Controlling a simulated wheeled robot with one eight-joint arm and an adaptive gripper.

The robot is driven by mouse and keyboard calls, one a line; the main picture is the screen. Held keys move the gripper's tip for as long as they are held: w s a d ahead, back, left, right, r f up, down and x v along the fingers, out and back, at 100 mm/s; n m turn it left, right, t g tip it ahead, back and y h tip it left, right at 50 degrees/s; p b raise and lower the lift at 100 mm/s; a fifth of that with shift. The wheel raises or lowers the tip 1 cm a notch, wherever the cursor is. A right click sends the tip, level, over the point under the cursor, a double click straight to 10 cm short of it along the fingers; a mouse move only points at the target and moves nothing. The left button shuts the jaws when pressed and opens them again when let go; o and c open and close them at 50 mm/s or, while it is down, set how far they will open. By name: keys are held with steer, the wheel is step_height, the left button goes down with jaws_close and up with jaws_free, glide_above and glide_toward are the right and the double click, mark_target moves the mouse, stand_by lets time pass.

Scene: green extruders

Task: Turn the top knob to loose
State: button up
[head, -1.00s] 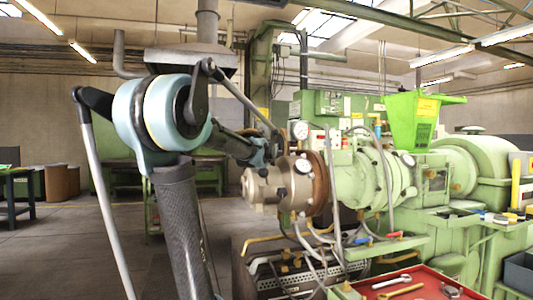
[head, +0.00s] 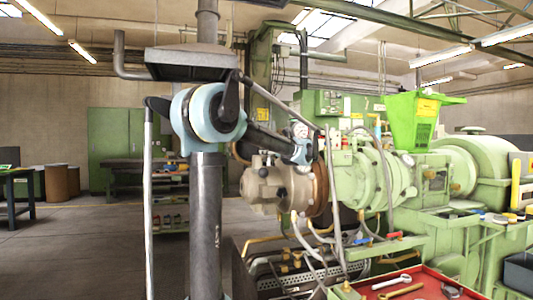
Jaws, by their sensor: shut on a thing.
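The extruder head is a beige and brown barrel end (head: 268,184) on the left of the green machine, in the head view. My gripper (head: 311,150) is at its top, at the end of my dark arm with pale blue joints. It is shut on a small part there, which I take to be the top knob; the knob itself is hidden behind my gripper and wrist. Whether the knob is turned cannot be seen. A round white gauge (head: 300,130) shows just above my wrist.
Grey hoses (head: 330,190) hang close to the right of my gripper. A green hopper (head: 412,120) stands farther right. A red tray (head: 425,285) with wrenches is at the front right. Open floor (head: 75,240) lies to the left.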

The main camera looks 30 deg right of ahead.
steer(key=shift+n+y, duration=0.8)
steer(key=shift+y, duration=0.4)
steer(key=shift+g, duration=0.3)
steer(key=o, duration=1.1)
steer(key=shift+w+f, duration=0.1)
step_height(320, 180, up, 10)
steer(key=shift+w, duration=0.1)
